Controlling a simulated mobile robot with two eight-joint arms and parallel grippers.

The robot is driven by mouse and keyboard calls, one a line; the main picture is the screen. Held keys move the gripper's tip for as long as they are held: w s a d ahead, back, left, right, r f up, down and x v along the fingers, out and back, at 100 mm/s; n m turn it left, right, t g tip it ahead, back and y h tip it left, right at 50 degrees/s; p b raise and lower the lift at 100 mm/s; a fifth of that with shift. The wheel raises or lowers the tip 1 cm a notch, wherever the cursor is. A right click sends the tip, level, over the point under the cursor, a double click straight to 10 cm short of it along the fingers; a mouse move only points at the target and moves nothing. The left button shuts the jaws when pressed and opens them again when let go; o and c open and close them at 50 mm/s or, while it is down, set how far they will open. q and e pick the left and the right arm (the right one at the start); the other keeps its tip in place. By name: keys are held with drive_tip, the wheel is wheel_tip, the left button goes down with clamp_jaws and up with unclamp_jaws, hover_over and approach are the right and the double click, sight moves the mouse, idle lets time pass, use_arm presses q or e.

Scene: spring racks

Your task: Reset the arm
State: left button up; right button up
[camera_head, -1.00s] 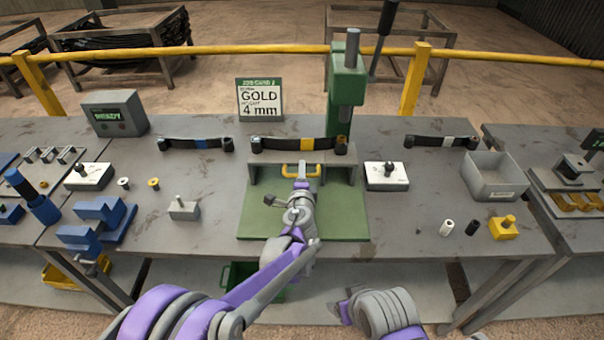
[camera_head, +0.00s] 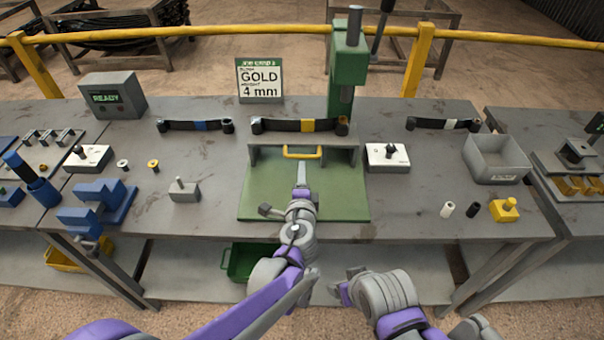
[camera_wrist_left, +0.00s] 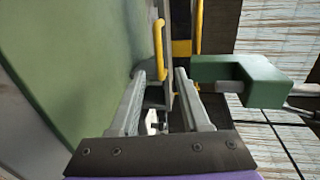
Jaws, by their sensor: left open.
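My left gripper (camera_head: 301,168) is just in front of the yellow handle (camera_head: 302,152) on the press fixture, above the green base plate (camera_head: 345,200). In the left wrist view its two fingers (camera_wrist_left: 160,78) are apart with nothing held between them. The yellow handle (camera_wrist_left: 159,48) shows just beyond the fingertips there, and I see a gap rather than a grip. My left arm reaches in from the lower left.
The green press (camera_head: 347,75) stands behind the fixture. Dark strips with blue, gold (camera_head: 307,125) and white bands lie along the back. A sign (camera_head: 259,80) reads "GOLD 4 mm". A grey bin (camera_head: 497,158) is at right, a blue vise (camera_head: 98,205) at left.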

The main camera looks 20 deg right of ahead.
use_arm(q)
drive_tip(key=s+a+n+g+y, duration=0.2)
drive_tip(key=s+a+n, duration=0.15)
drive_tip(key=a, duration=0.55)
drive_tip(key=s+a+n+g+y, duration=0.1)
drive_tip(key=s+a+n+y, duration=0.15)
drive_tip(key=a+n, duration=0.45)
drive_tip(key=s+a+n+g+y, duration=0.2)
drive_tip(key=s+a+n, duration=0.15)
drive_tip(key=a, duration=0.85)
drive_tip(key=s+a+f+n+g+h, duration=0.1)
drive_tip(key=s+a+f+n+g, duration=0.1)
drive_tip(key=s, duration=0.6)
drive_tip(key=s+a+f+n+g+h, duration=0.1)
drive_tip(key=s+a+f+n+g, duration=0.1)
drive_tip(key=s+n, duration=0.3)
drive_tip(key=s+f+p, duration=0.1)
drive_tip(key=s, duration=0.3)
drive_tip(key=shift+s+a+f+g, duration=0.2)
drive_tip(key=shift+s+a+g, duration=0.05)
drive_tip(key=shift+s+g, duration=0.05)
